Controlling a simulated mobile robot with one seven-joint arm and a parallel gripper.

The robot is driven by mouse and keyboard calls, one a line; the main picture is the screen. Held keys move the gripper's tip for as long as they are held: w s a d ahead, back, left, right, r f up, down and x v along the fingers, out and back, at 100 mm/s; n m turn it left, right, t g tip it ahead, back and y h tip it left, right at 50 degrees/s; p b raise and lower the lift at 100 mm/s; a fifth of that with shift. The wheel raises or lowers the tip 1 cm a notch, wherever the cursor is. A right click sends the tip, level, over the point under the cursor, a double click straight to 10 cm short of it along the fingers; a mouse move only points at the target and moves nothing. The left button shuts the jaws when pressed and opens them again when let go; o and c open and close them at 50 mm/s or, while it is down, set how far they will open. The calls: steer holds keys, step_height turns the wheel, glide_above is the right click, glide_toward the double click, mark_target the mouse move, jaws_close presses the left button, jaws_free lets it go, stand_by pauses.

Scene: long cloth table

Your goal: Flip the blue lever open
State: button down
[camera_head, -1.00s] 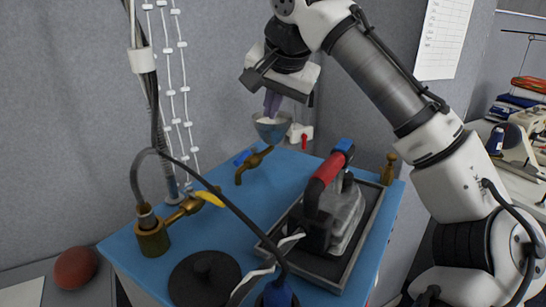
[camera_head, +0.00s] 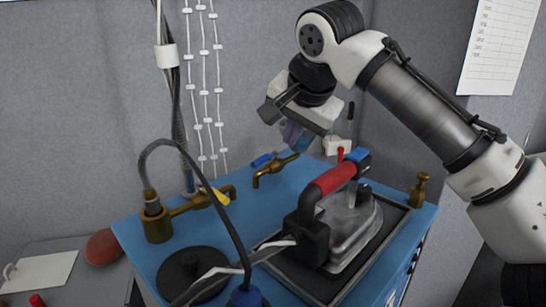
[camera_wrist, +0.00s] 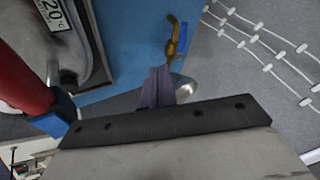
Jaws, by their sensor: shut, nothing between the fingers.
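The blue lever (camera_head: 261,161) is small and sits beside a brass tap (camera_head: 276,169) at the back of the blue table top. In the wrist view the lever (camera_wrist: 184,34) lies beside the brass tap (camera_wrist: 173,38), near the top centre. My gripper (camera_head: 292,136) is above and slightly right of the tap in the head view, with its purple fingers pointing down. In the wrist view its fingers (camera_wrist: 158,84) are together and empty, apart from the lever. The fingertips are partly blurred against the background in the head view.
A second brass tap (camera_head: 196,203) with a yellow lever (camera_head: 219,196) and a hose stands at left. An iron with a red handle (camera_head: 334,179) sits on a dark tray (camera_head: 394,219) at right. A black round lid (camera_head: 192,272) lies in front. A grey wall is behind.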

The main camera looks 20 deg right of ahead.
mark_target(265, 159)
steer(key=shift+w+a+f+p, duration=0.45)
steer(key=shift+w+f, duration=0.85)
steer(key=shift+f, duration=0.05)
steer(key=shift+w+a+f+p, duration=0.45)
steer(key=shift+w+f+p, duration=0.05)
steer(key=shift+w+f, duration=0.8)
steer(key=shift+w+a+f+p, duration=0.45)
steer(key=shift+w+f, duration=0.8)
steer(key=shift+f, duration=0.1)
